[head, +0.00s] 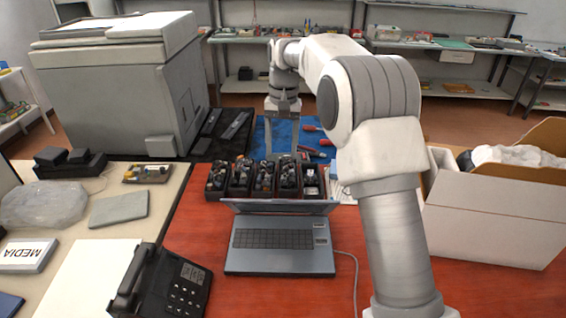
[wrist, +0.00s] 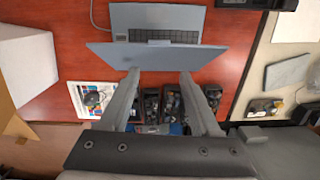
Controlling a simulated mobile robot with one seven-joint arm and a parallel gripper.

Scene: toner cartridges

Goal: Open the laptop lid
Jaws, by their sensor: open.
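The grey laptop (head: 270,250) sits on the red table with its keyboard facing the head camera. Its lid (head: 280,206) is raised at the back and shows as a thin strip in the head view; its exact angle is hard to tell. In the wrist view the lid (wrist: 157,57) stands across the picture, with the keyboard (wrist: 165,35) beyond it. My gripper (head: 282,150) is behind the laptop, over the far part of the table. In the wrist view my gripper (wrist: 160,73) has its fingers apart, with nothing between them. The fingertips appear close to the lid's edge; contact cannot be told.
Several black bins of parts (head: 263,180) stand just behind the laptop. A black phone (head: 165,283) is at front left, and a white box (head: 495,215) is at right. A large grey printer (head: 115,85) stands at back left.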

